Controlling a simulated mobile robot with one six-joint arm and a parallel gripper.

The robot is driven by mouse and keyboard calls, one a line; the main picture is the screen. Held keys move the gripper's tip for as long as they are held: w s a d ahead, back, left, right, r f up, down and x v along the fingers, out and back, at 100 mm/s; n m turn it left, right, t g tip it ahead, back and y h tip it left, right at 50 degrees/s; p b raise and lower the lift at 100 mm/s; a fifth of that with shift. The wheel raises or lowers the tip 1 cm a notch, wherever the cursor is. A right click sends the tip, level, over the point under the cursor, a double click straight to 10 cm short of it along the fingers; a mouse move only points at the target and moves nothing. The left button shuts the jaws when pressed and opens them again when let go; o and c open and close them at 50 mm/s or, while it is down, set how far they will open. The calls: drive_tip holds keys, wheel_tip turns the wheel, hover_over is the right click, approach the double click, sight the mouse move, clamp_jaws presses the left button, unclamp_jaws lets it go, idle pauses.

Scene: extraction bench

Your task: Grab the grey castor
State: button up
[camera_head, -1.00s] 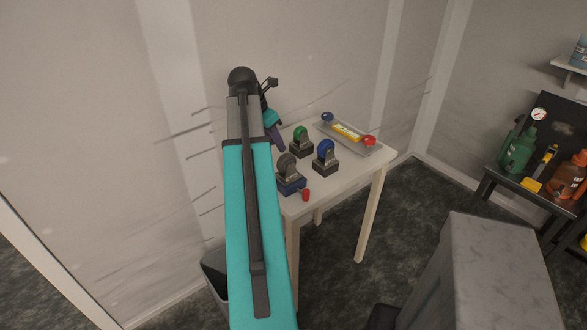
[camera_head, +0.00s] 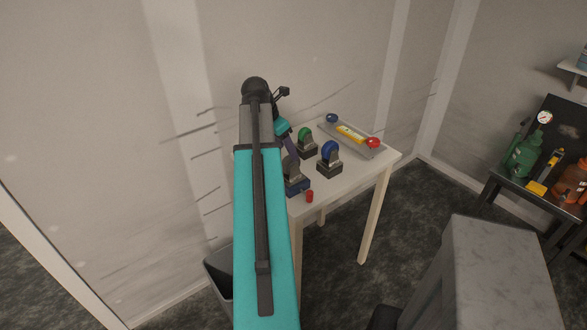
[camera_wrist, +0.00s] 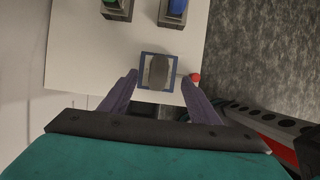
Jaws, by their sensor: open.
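The grey castor (camera_head: 291,166) stands on a blue-edged base near the table's near left corner, partly hidden behind my arm in the head view. In the wrist view the castor (camera_wrist: 158,70) is seen from above, in line with the gap between my fingers. My gripper (camera_wrist: 160,77) is open, with a finger on each side of the castor's base in that view. I cannot tell how far above it the fingertips are. In the head view the gripper (camera_head: 286,138) is over the table's left part, its tips partly hidden.
A green castor (camera_head: 305,137) and a blue castor (camera_head: 330,155) stand close by on dark bases. A red cylinder (camera_head: 309,196) stands right of the grey castor.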

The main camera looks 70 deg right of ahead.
sight(295, 165)
drive_tip(key=shift+p+x, duration=0.55)
drive_tip(key=shift+x, duration=2.35)
drive_tip(key=shift+f, duration=0.1)
drive_tip(key=shift+p+x, duration=1.15)
drive_tip(key=shift+x, duration=1.35)
drive_tip(key=c, duration=1.4)
drive_tip(key=shift+o, duration=0.2)
drive_tip(key=shift+r, duration=0.2)
wheel_tip(295, 165, up, 9)
drive_tip(key=b, duration=0.2)
drive_tip(key=shift+b, duration=0.4)
drive_tip(key=shift+r, duration=0.3)
